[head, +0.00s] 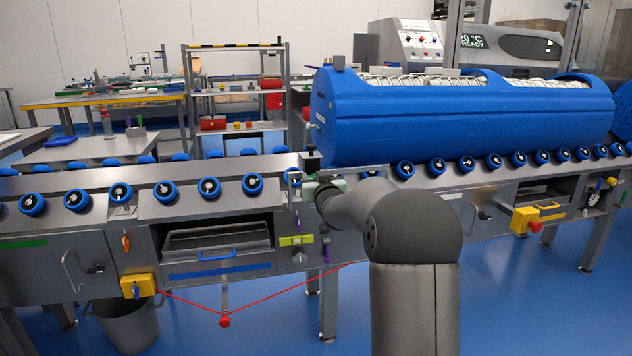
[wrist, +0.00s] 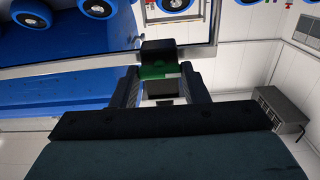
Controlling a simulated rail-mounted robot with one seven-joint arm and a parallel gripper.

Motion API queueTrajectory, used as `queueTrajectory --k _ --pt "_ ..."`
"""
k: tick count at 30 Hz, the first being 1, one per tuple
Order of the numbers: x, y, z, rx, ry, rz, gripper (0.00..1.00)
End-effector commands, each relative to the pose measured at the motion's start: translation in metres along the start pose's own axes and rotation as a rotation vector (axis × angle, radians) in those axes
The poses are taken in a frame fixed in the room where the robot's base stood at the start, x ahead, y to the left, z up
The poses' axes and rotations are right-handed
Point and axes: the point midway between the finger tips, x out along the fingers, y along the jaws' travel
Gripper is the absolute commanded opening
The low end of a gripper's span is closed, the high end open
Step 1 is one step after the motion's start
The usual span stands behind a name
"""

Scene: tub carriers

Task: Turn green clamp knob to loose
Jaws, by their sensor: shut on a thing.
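The green clamp knob (wrist: 157,71) shows in the wrist view as a small dark-green block. It sits between the fingertips of my gripper (wrist: 160,84), next to a black block (wrist: 158,50). My gripper is shut on the knob. In the head view my gripper (head: 312,190) reaches the front of the roller rail, just left of the blue tub (head: 460,120). My own arm and wrist hide much of the contact there, and I cannot read the knob's turn angle.
Blue rollers (head: 208,188) line the steel rail on both sides. Below hang a yellow-green part (head: 297,240), a yellow switch box (head: 138,286) and a red pull cord with a red handle (head: 225,320). A yellow box with a red button (head: 527,220) stands right. The blue floor in front is partly clear.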

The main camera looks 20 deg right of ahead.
Motion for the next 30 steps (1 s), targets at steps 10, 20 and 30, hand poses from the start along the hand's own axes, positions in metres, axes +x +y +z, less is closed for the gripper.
queueTrajectory --k 10,20,30 --pt "0.000 0.000 0.000 -0.030 0.001 0.000 0.57" --pt "-0.002 0.000 0.000 -0.029 0.001 0.000 0.63" --pt "-0.057 0.000 -0.003 -0.030 0.000 0.002 0.63"
